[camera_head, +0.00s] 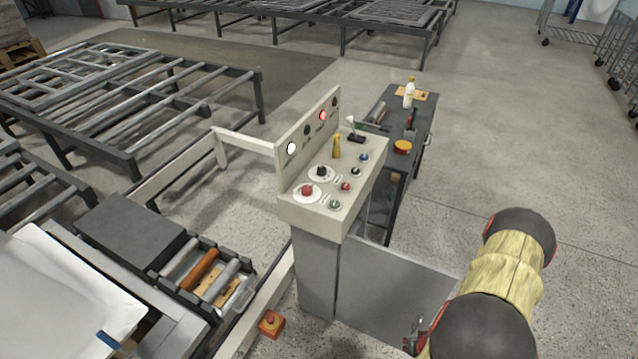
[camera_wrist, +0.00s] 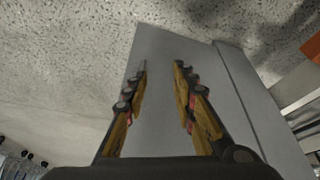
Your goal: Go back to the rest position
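My gripper (camera_wrist: 162,68) is open in the wrist view. Its two yellow and dark fingers stand apart with nothing between them. Behind them is a flat grey panel (camera_wrist: 161,45). In the head view my gripper (camera_head: 418,335) shows only in part at the lower right, mostly hidden by my arm. It is close to the grey panel (camera_head: 390,295) of the control console, to the right of the console's base. I cannot tell whether it touches the panel.
The console (camera_head: 318,208) has buttons, knobs and lamps, one lit red and one white. A dark bench (camera_head: 420,125) with tools and a bottle stands behind it. A red emergency button (camera_head: 270,323) sits low at left. Roller tables (camera_head: 150,90) fill the back left. Floor (camera_head: 530,130) at right is clear.

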